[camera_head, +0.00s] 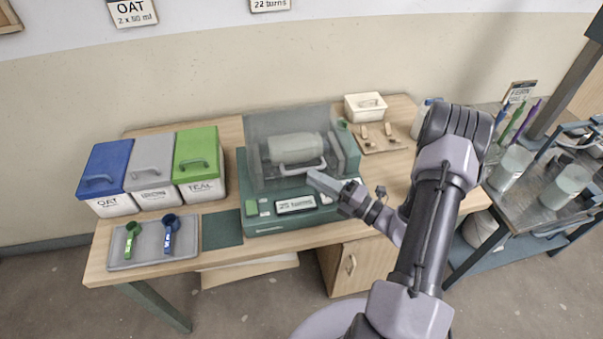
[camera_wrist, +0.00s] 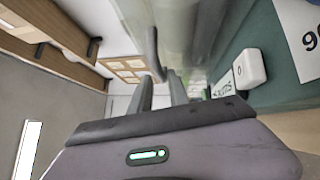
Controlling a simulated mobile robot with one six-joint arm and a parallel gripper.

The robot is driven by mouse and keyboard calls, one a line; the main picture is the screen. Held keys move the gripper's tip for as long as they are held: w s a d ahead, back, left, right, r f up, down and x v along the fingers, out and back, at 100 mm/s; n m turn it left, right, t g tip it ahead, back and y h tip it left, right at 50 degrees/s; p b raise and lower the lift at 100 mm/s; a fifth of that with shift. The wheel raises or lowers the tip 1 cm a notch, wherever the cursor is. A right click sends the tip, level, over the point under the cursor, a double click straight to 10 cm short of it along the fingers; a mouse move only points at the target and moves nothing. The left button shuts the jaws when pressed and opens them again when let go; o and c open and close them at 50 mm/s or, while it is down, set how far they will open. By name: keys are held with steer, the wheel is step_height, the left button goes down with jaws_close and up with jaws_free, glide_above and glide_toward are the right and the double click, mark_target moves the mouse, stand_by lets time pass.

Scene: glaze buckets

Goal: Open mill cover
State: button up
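The mill (camera_head: 262,218) is a green machine on the wooden table. Its see-through cover (camera_head: 262,125) is down over a pale jar (camera_head: 292,148). A light bar handle (camera_head: 303,168) is on the cover's front. My gripper (camera_head: 318,176) is at the right end of this handle. In the wrist view the two fingers of my gripper (camera_wrist: 160,78) stand apart, and the grey handle (camera_wrist: 153,50) reaches to the gap between their tips. I cannot tell whether they touch it. The see-through cover (camera_wrist: 200,25) is just beyond.
Blue (camera_head: 107,165), grey (camera_head: 152,160) and green (camera_head: 197,155) lidded bins stand left of the mill. A tray (camera_head: 120,262) with two scoops lies in front of them. A white lidded box (camera_head: 365,105) is behind right. A metal cart (camera_head: 535,195) stands at right.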

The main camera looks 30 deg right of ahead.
mark_target(302, 170)
steer(key=x, duration=0.5)
steer(key=shift+b, duration=0.3)
steer(key=shift+c, duration=0.4)
jaws_close()
stand_by(0.6)
